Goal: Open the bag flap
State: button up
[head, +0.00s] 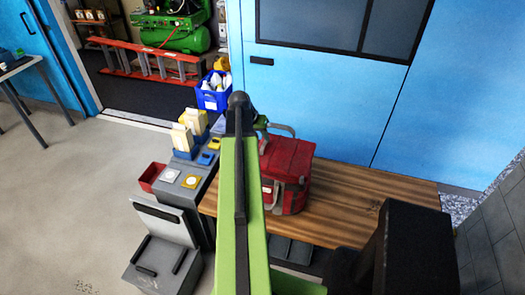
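A red bag (288,160) with grey straps stands on the wooden bench top, just right of my green arm. Its top looks closed and flat, and a grey strap or handle arches above its back edge. A small pale label shows low on its front left. My arm hides the bag's left side. A small green part of my arm shows behind the upper arm, close to the bag's back left corner. My gripper itself is hidden, so I cannot tell whether it touches the bag.
The wooden bench (345,205) is clear right of the bag. A grey cabinet (190,195) with yellow-white boxes stands left, beside a red bin (152,177). A blue crate (213,92) holds white bottles. A red ladder (150,64) lies near a green compressor (175,35).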

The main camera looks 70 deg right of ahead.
aim_at(265, 143)
jog(key=b+x, duration=0.2)
jog(key=x, duration=0.2)
jog(key=shift+w, duration=0.1)
jog(key=shift+r, duration=0.1)
jog(key=shift+c, duration=0.3)
grip_shut()
jog(key=shift+a, duration=0.15)
dwell(0.7)
